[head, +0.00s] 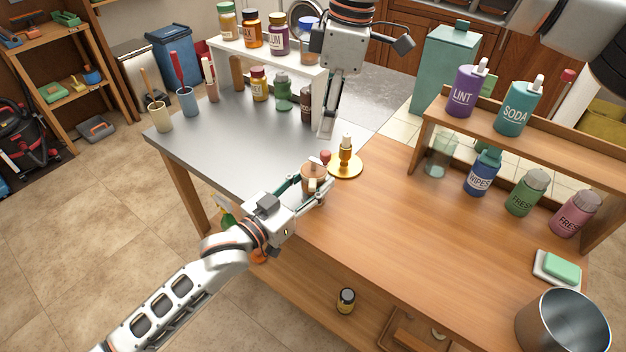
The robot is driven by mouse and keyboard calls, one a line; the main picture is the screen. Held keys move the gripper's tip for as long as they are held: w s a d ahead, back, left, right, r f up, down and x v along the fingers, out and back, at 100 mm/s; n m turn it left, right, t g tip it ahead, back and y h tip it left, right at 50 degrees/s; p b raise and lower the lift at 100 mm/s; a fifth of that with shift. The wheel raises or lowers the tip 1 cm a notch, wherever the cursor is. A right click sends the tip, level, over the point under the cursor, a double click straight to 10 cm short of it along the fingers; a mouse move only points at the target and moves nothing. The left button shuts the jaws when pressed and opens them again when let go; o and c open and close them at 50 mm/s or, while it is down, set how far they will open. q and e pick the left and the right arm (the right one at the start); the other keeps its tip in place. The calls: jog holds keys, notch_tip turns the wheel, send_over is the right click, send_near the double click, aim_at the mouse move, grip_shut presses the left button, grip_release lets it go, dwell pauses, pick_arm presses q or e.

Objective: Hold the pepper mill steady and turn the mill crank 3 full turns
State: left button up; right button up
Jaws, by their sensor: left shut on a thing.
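The pepper mill (312,172) is a small brown-orange body near the front edge, where the grey top meets the wooden top. A red knob (325,157), apparently that of its crank, shows at its top. My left gripper (314,189) is shut on the mill, with a finger on either side. The fingers hide the mill's lower part, and the crank arm is hard to make out. My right gripper (366,87) is above and behind the mill.
A brass candlestick (345,161) stands close to the mill's right. A dark brown bottle (307,104) stands behind, beside my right gripper's lower finger. Cups with utensils are at the left. A wooden shelf (530,144) with bottles is at the right. The wooden top's middle is clear.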

pick_arm(q)
jog(key=o, duration=1.1)
jog(key=v, duration=1.2)
jog(key=shift+a, duration=0.1)
